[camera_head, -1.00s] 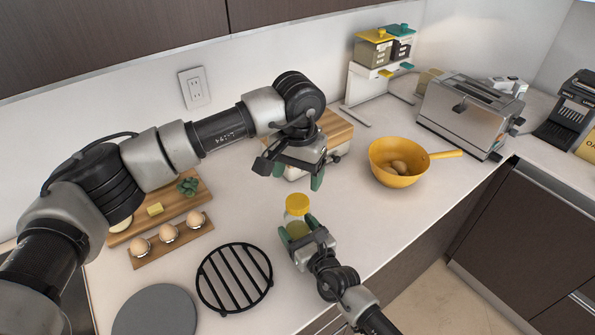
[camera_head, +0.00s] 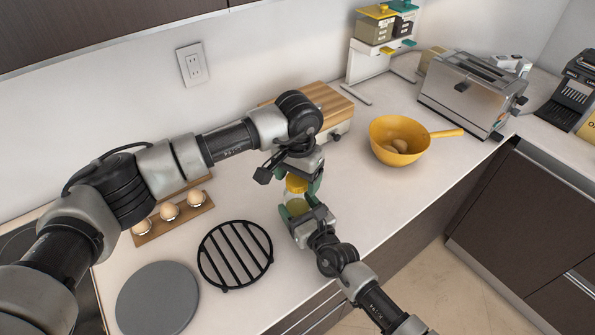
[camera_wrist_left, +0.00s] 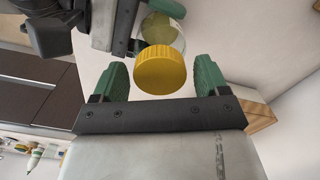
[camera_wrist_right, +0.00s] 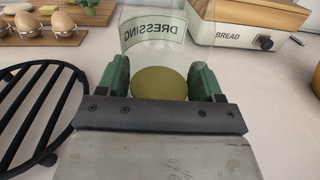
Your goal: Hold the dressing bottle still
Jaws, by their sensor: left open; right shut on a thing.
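The dressing bottle has a yellow cap (camera_head: 296,184) and a clear body with yellowish contents (camera_head: 298,206). In the right wrist view the label reads DRESSING (camera_wrist_right: 153,32), between the green fingers. My left gripper (camera_head: 300,186) is open above the bottle, its fingers on either side of the cap. In the left wrist view the yellow cap (camera_wrist_left: 160,70) lies between the open fingers, with gaps showing on both sides.
A black round rack (camera_head: 236,254) and a grey disc (camera_head: 157,300) lie at the front left. Eggs (camera_head: 169,211) sit in a wooden holder. A bread box (camera_head: 325,105) stands behind the grippers. A yellow bowl (camera_head: 399,140) and a toaster (camera_head: 472,92) are to the right.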

